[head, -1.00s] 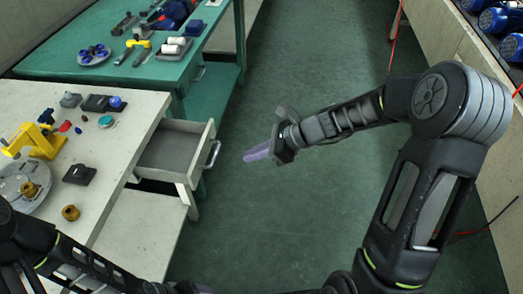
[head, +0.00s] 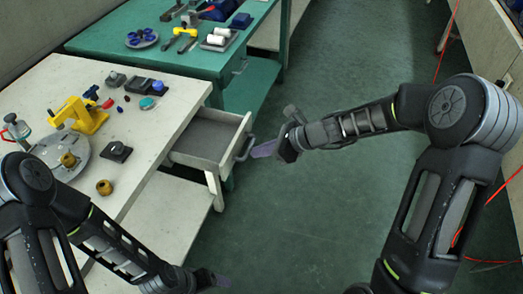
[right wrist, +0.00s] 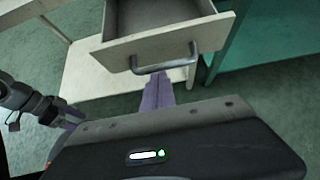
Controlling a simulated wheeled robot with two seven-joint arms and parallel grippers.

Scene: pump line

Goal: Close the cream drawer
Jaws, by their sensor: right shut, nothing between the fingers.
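The cream drawer (head: 208,140) stands pulled out from the cream-topped bench, and its inside looks empty and grey. Its metal bar handle (head: 245,148) faces my right gripper. In the right wrist view the drawer front (right wrist: 150,48) and handle (right wrist: 165,63) lie just beyond my fingertips. My right gripper (head: 260,150) is shut and empty, its purple fingers (right wrist: 158,93) pointing at the handle. Whether they touch it I cannot tell. My left gripper (head: 222,281) is low at the bottom of the head view, away from the drawer; its jaws are too small to judge.
The cream bench top (head: 150,85) holds a yellow clamp stand (head: 80,115), a grey round plate, brass fittings and small parts. A green table (head: 180,65) with tools stands behind. A lower shelf (head: 180,205) lies under the drawer. The green floor (head: 310,220) is open.

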